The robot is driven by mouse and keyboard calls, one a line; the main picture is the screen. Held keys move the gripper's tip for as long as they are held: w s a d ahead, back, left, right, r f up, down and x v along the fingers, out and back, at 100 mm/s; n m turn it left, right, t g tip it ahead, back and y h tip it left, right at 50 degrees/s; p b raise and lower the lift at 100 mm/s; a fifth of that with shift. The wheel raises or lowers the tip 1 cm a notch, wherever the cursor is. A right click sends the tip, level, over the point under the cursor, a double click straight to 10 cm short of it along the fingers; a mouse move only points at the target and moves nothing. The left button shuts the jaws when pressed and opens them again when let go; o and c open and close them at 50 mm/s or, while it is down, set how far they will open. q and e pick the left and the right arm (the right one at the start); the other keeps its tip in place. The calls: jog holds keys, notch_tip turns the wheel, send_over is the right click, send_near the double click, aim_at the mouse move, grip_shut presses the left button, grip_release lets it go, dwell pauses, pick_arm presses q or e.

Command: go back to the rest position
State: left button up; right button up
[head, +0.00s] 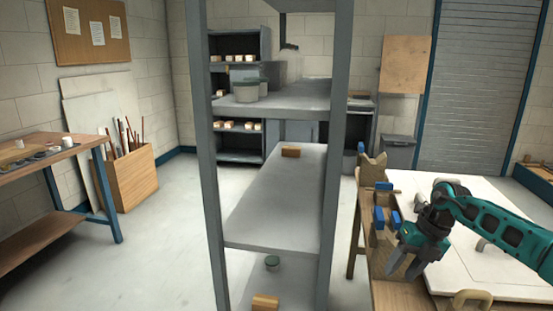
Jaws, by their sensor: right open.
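My right gripper (405,266) shows at the lower right, on a teal and black arm that comes in from the right. Its two grey fingers point down and to the left and stand apart, with nothing between them. It is beside the blue clamps (387,217) at the left edge of the wooden workbench and in front of the white board on it. My left gripper is not in the view.
A grey shelf unit (275,199) stands in the middle, close to the workbench. A white board (490,262) covers the bench. A wooden table (40,160) stands left; floor between is clear.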

jog(key=s+a+f+m+t+y, duration=0.1)
jog(key=s+a+m+t+y, duration=0.2)
jog(key=a, duration=0.6)
jog(key=s+a+f+m+t+y, duration=0.1)
jog(key=s+a+m+t+y, duration=0.15)
jog(key=a+y, duration=0.45)
jog(key=s+a+f+m+t+y, duration=0.2)
jog(key=s+a+m, duration=0.15)
jog(key=a, duration=0.75)
jog(key=s+d+f+m+t+h, duration=0.1)
jog(key=s+d+f+m+h, duration=0.5)
jog(key=s+m, duration=0.3)
jog(key=s+d+f+m+t+h, duration=0.1)
jog(key=s+d+f+m+h, duration=0.5)
jog(key=m, duration=0.8)
jog(key=s+d+h, duration=0.1)
jog(key=s+d, duration=0.1)
jog(key=s, duration=0.1)
jog(key=shift+s+d+f+m+t+h, duration=0.2)
jog(key=shift+s+f+m+t+h, duration=0.1)
jog(key=shift+f+t+h, duration=0.1)
jog(key=shift+w+a, duration=0.1)
jog(key=shift+w, duration=0.05)
